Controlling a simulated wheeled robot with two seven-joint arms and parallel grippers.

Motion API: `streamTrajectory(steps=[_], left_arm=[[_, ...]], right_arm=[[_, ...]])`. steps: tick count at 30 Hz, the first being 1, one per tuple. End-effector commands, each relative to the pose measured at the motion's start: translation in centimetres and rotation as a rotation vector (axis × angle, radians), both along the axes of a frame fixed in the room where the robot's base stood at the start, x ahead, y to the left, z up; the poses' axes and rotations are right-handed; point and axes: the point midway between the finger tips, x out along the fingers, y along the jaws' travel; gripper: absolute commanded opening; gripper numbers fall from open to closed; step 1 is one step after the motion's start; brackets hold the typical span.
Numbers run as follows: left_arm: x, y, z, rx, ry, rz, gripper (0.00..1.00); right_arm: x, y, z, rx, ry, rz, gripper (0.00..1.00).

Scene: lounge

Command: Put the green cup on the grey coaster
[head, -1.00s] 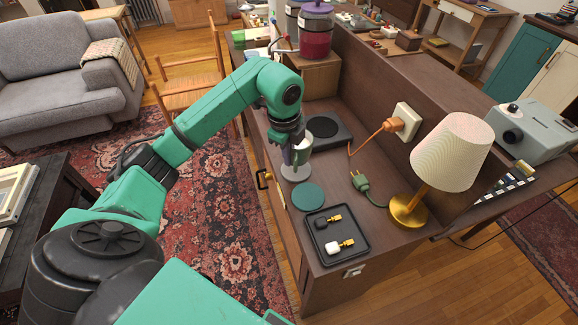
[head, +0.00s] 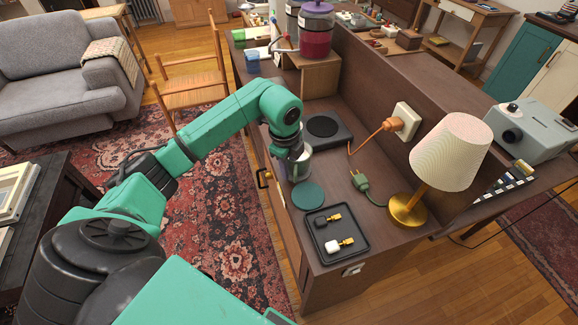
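The green cup (head: 304,163), pale inside, is upright on the wooden cabinet top, partly hidden by my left gripper. My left gripper (head: 292,172) points down and appears shut on the cup's side. The grey coaster is almost wholly covered by the cup and gripper now; I cannot tell whether the cup's base touches it. A dark teal round coaster (head: 308,196) lies bare just in front of the cup. My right gripper is out of view.
A black tray (head: 354,255) with two small adapters lies in front. A dark square device (head: 325,128) stands behind the cup. A green plug (head: 360,182) with cord and a lamp (head: 453,150) are at the right.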

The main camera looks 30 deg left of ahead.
Motion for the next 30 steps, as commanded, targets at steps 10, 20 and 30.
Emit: streamTrajectory(steps=[10,20,30], left_arm=[[-0.3,0.1,4.2,0.001,-0.006,0.0,0.32],[-1.2,0.1,11.5,0.001,-0.002,0.0,0.32],[-1.4,0.1,12.2,0.0,0.0,0.001,0.32]], right_arm=[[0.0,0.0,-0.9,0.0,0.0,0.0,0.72],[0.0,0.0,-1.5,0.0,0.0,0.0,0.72],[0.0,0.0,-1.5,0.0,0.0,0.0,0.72]])
